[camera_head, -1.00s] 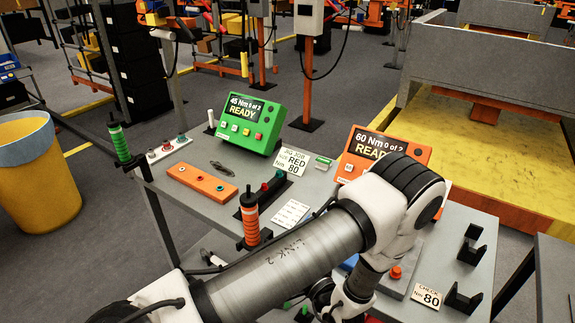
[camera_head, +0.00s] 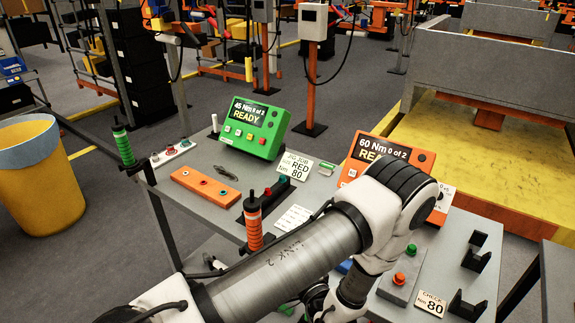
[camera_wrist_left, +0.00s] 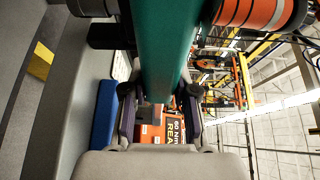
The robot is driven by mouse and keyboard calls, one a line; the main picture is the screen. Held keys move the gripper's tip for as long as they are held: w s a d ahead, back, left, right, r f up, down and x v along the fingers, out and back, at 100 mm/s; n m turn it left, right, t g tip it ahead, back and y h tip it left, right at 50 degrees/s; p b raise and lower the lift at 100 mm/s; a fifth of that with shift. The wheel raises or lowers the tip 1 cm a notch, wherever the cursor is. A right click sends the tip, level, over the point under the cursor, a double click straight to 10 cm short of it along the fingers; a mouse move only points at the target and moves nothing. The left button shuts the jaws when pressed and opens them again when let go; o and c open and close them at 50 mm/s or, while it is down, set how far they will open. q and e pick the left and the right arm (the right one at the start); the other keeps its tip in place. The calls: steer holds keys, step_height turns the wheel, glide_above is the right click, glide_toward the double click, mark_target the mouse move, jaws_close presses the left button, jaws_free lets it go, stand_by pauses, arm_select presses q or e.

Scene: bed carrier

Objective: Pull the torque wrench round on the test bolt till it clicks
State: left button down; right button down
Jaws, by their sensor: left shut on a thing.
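In the left wrist view my left gripper (camera_wrist_left: 159,112) is shut on a smooth teal bar (camera_wrist_left: 165,55), which I take for the torque wrench; its ends are out of that view. In the head view my left gripper (camera_head: 322,302) is at the bottom edge, mostly hidden under my forearm, and its hold on the bar cannot be made out. A grey block with a red knob (camera_head: 399,279) and a green knob (camera_head: 411,250) stands right of my wrist, beside a "CHECK Nm 80" card (camera_head: 431,304). I cannot pick out the test bolt. My right gripper is not in view.
Green "45 Nm" (camera_head: 252,127) and orange "60 Nm" (camera_head: 385,160) controllers both read "0 of 2 READY". A "RED 80" job card (camera_head: 296,168) lies between. An orange-banded black upright (camera_head: 253,222) stands near my forearm. Black brackets (camera_head: 476,254) are at the right.

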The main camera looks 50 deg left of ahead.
arm_select(q)
steer(key=shift+a+t, duration=0.35)
steer(key=shift+t, duration=0.15)
steer(key=shift+d, duration=0.1)
steer(key=shift+w+d+g, duration=0.1)
steer(key=shift+d+g, duration=0.4)
steer(key=shift+g, duration=0.3)
steer(key=shift+r, duration=0.2)
steer(key=shift+r+p, duration=2.5)
steer(key=shift+r, duration=0.4)
steer(key=shift+f+n, duration=0.1)
steer(key=shift+n, duration=0.2)
